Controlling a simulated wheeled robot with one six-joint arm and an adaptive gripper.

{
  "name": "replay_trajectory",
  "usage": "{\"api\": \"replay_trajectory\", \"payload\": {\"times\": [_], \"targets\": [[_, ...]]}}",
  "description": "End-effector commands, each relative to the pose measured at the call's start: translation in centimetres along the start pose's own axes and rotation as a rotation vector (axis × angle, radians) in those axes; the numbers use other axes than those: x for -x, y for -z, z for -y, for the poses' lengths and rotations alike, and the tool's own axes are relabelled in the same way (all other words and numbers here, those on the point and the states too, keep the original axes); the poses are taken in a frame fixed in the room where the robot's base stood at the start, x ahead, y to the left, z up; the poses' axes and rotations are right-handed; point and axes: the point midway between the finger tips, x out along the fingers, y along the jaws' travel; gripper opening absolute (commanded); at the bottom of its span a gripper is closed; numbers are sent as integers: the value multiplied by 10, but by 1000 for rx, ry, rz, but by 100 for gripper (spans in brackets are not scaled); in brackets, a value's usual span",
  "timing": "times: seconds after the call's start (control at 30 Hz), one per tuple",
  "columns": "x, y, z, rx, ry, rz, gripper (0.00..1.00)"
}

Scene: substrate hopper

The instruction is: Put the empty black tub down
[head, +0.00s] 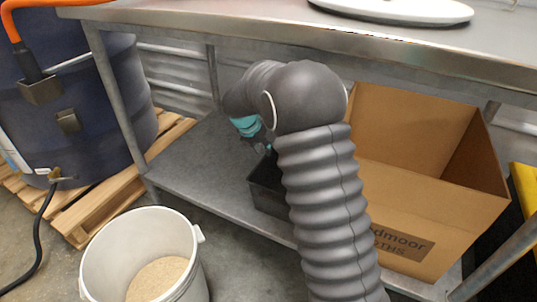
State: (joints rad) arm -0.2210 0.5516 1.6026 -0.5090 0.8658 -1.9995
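The black tub (264,192) is at the lower shelf (195,165) of the steel table, left of the cardboard box. My arm hides much of it, and its inside shows too little to tell what it holds. I cannot tell whether it rests on the shelf or is held just above it. My gripper (268,147), dark with a teal band at the wrist, points down at the tub's back left rim. The fingertips are small and partly hidden, so I cannot tell whether they grip the rim.
An open cardboard box (440,200) stands on the shelf at right. The table top (230,22) overhangs my arm, and a table leg (115,100) stands at left. A white bucket (190,262) with tan grains is on the floor, near a dark drum (100,110) on a pallet (85,205).

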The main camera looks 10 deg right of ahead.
Motion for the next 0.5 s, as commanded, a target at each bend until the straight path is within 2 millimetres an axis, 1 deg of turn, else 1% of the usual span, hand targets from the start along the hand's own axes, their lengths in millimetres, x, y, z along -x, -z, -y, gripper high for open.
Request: {"api": "replay_trajectory", "payload": {"times": [0.03,0.2,0.3,0.5], "targets": [[9,-1,-1,0,-2,2,31],[24,0,0,1,-1,1,31],[27,0,0,0,-1,0,31],[28,0,0,0,0,0,31]]}}
